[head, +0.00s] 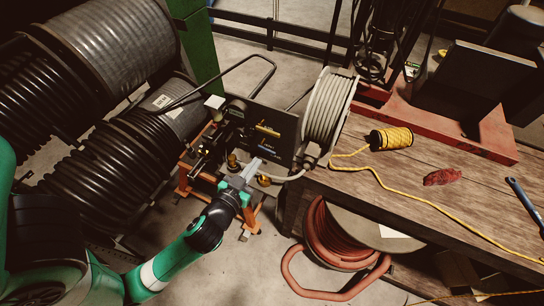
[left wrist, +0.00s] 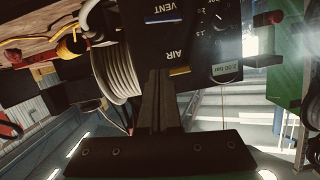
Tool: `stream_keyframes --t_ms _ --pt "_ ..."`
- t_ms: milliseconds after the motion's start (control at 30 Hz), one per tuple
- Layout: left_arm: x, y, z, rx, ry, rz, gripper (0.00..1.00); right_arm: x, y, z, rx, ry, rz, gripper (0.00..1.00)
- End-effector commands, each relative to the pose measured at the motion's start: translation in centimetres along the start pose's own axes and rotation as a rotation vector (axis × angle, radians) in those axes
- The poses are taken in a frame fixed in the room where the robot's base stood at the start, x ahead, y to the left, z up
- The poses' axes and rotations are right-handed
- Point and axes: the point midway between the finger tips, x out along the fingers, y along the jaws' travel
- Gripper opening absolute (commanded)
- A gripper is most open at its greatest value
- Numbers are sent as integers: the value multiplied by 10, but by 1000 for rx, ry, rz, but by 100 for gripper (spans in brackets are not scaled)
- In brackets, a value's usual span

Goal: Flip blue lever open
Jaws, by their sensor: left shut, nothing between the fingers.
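The blue lever (left wrist: 164,20) is a small flat bar on the black control panel, just under the VENT label in the left wrist view. My left gripper (head: 254,165) is in front of the panel's lower part. Its fingers (left wrist: 160,74) are shut and empty, pointing up at the panel below the blue lever. I cannot tell whether the fingertips touch the panel. My right gripper is in neither view.
A yellow lever (left wrist: 180,70) is by the AIR label, close to my fingers. A grey hose reel (head: 328,108) stands right of the panel. The wooden bench (head: 400,183) holds yellow rope (head: 392,138) and a red rag (head: 442,176). Black hose drums (head: 110,160) are at left.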

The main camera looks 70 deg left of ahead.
Motion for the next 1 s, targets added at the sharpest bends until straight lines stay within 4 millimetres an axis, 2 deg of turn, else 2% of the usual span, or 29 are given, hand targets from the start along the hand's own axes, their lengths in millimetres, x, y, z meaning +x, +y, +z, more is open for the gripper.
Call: stream_keyframes --t_ms 233,367,767,800,900,1000 --pt "2 0 -2 -1 1 0 0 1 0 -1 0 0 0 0" --pt "14 0 -2 -2 1 -1 0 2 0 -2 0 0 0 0" --pt "98 0 -2 -2 2 -1 0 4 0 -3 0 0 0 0" --pt "105 0 0 -2 1 -1 0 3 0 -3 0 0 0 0" --pt "106 1 23 1 -3 2 0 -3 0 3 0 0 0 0" --pt "109 1 33 1 -1 2 0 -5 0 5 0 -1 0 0"
